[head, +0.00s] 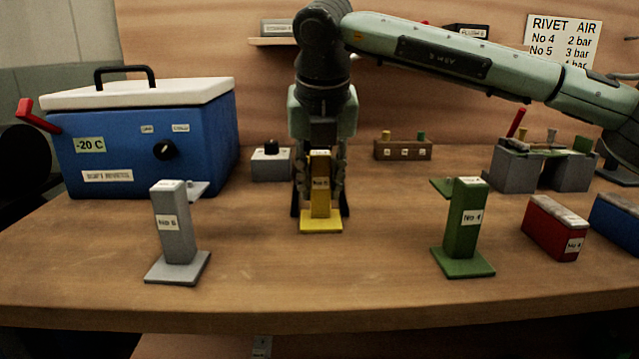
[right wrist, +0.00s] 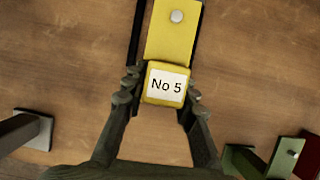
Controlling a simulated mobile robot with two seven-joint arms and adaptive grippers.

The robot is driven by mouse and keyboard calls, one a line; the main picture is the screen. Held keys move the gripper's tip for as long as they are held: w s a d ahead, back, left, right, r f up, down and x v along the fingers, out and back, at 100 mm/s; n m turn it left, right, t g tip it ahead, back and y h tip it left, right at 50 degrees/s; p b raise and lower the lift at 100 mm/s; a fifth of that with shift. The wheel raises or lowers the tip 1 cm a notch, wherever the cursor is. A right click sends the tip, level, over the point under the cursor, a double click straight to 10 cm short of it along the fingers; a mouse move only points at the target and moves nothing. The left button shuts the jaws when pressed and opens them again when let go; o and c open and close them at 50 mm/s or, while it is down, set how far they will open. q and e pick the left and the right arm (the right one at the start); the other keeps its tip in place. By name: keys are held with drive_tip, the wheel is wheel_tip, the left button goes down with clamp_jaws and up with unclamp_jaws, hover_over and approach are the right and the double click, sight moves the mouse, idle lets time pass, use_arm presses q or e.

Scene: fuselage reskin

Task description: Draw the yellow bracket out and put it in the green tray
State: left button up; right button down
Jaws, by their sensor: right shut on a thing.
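The yellow bracket (head: 320,190) is an upright post on a square foot, labelled No 5, standing on the wooden table. My right gripper (head: 320,200) points straight down over it and is shut on its post, one finger on each side. In the right wrist view the bracket's label (right wrist: 167,86) lies between the fingertips (right wrist: 160,92), and a yellow plate (right wrist: 172,35) with a round grey stud extends beyond it. The foot appears to rest on the table. I cannot make out a green tray. My left gripper is not in view.
A grey No 6 bracket (head: 176,235) stands front left and a green No 4 bracket (head: 465,230) front right. A blue cool box (head: 150,135) fills the left. A red box (head: 555,230) and a blue box (head: 615,220) stand right. The front middle is clear.

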drive_tip(key=c, duration=1.1)
unclamp_jaws()
drive_tip(key=shift+c, duration=0.2)
drive_tip(key=v, duration=1.2)
